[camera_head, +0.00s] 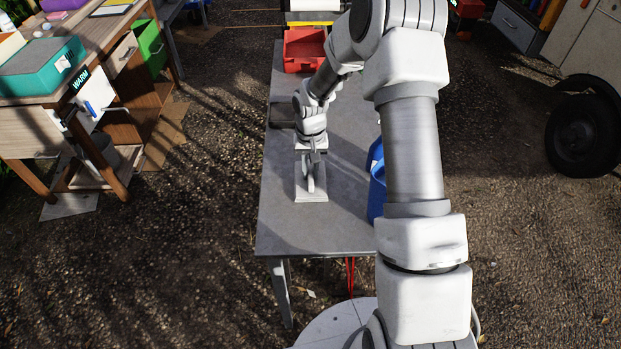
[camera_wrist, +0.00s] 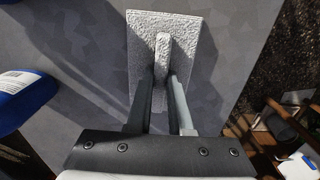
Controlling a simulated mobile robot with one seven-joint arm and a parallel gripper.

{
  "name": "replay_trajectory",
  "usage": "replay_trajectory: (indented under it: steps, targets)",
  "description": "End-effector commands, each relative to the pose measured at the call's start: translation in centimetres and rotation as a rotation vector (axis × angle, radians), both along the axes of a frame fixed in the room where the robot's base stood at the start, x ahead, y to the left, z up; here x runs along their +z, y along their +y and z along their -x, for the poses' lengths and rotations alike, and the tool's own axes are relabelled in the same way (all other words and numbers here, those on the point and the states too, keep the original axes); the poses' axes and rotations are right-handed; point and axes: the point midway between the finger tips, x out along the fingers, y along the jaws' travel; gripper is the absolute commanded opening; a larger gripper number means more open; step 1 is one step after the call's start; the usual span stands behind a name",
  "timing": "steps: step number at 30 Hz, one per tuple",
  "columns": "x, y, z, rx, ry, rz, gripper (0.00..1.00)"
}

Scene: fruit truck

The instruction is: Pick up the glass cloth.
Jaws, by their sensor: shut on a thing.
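The glass cloth (camera_head: 311,196) shows as a pale grey, rough rectangular pad with a raised grip bar. It lies flat on the grey table (camera_head: 285,238), near the left edge. In the wrist view the pad (camera_wrist: 187,32) is at the top centre and its bar (camera_wrist: 162,50) points toward me. My gripper (camera_head: 311,166) is directly above the pad, pointing down. In the wrist view my gripper (camera_wrist: 162,82) has its fingers shut on the bar, one on each side. I cannot tell whether the pad is lifted off the table. My fingers hide part of the bar.
A blue container (camera_head: 376,190) stands to the right, partly behind my arm; the wrist view shows a blue object with a white label (camera_wrist: 18,82). A red crate (camera_head: 304,62) and a dark tray (camera_head: 281,116) are farther back. The table front is clear.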

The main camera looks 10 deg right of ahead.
Motion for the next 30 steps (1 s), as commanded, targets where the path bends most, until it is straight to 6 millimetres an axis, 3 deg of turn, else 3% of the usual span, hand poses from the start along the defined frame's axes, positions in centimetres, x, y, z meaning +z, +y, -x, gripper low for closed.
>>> replay_trajectory:
  steps: [11, 17, 30]
  targets:
    - [1.2, 0.0, -0.1, 0.000, -0.002, 0.000, 0.00]
    - [4.6, 0.0, -0.1, 0.000, -0.005, 0.001, 0.00]
    - [9.6, -7.6, -5.5, -0.003, -0.001, 0.000, 0.00]
